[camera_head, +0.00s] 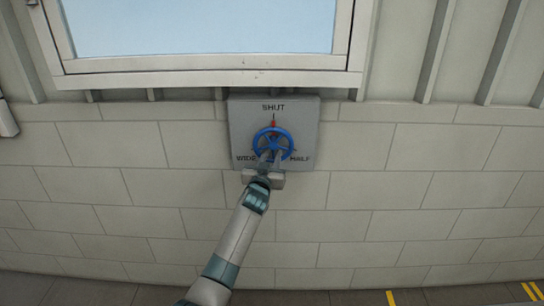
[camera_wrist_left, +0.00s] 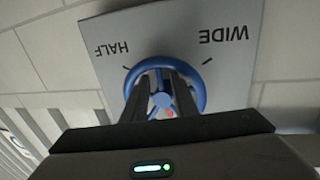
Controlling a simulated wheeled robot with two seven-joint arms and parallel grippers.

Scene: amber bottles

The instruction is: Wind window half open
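A blue handwheel (camera_head: 288,134) is mounted on a grey plate (camera_head: 240,114) marked SHUT at top, WIDE at lower left and HALF at lower right. Its red pointer (camera_head: 273,124) points up at the SHUT mark. The window (camera_head: 200,25) above looks closed. My left gripper (camera_head: 268,158) is at the wheel's lower part. In the left wrist view, its two dark fingers (camera_wrist_left: 161,85) stand apart in front of the wheel (camera_wrist_left: 201,90), with the blue hub showing between them. Whether the tips touch the wheel is hidden. My right gripper is not in view.
The plate is fixed to a pale block wall (camera_head: 400,180), below the window's white frame (camera_head: 210,78). Vertical ribs line the upper wall at the right. The dark floor (camera_head: 70,292) has yellow stripes (camera_head: 533,292) at lower right. The wall beside the plate is clear.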

